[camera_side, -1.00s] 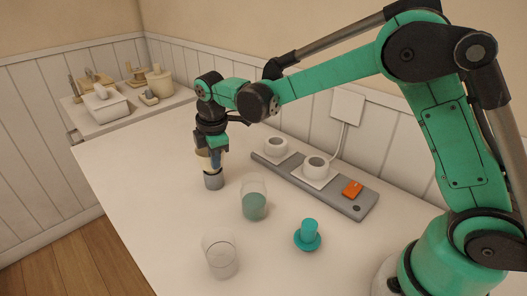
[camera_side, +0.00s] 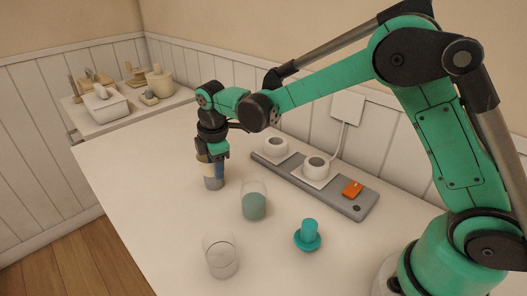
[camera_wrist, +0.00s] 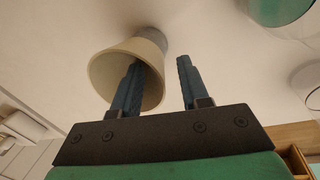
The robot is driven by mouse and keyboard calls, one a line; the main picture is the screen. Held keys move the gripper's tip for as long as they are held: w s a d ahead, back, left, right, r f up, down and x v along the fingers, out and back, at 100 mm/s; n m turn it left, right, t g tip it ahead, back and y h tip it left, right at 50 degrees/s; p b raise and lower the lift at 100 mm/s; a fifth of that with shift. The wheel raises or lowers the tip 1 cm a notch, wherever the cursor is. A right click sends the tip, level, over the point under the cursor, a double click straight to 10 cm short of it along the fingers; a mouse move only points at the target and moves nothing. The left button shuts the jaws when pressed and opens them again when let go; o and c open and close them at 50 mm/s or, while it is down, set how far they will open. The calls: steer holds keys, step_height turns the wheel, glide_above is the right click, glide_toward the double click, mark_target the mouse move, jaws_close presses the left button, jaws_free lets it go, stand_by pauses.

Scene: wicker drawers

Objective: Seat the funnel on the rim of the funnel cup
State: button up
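The beige funnel (camera_wrist: 115,65) has its wide mouth toward my wrist camera, and its narrow side meets the grey funnel cup (camera_wrist: 152,36). In the side view the funnel (camera_side: 203,169) stands over the cup (camera_side: 214,184), roughly upright; the exact contact at the rim is hidden. My gripper (camera_wrist: 158,65) has its two blue fingers apart, with a gap wider than the funnel's wall. The left finger is inside the funnel's mouth and the right finger is outside it. In the side view my gripper (camera_side: 216,165) is low over the cup, partly covering the funnel.
A glass with green contents (camera_side: 254,205) stands right of the cup. A clear glass (camera_side: 221,257) and a teal piece (camera_side: 308,236) are nearer. A grey strip (camera_side: 335,196) with white round pieces and an orange switch (camera_side: 352,189) lies along the wall.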

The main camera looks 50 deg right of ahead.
steer(key=shift+r, duration=0.1)
steer(key=r, duration=0.2)
steer(key=s+r, duration=0.1)
steer(key=r, duration=0.2)
steer(key=shift+a+r, duration=0.15)
steer(key=s+d+r+m+t, duration=0.1)
steer(key=s+d+m+t, duration=0.1)
steer(key=s+m, duration=0.5)
steer(key=s+d+r+m+t, duration=0.1)
steer(key=s+d+m+t, duration=0.2)
steer(key=s+m, duration=0.4)
steer(key=shift+s+d+r+m+y, duration=0.3)
steer(key=shift+s+r, duration=0.05)
steer(key=shift+s, duration=0.4)
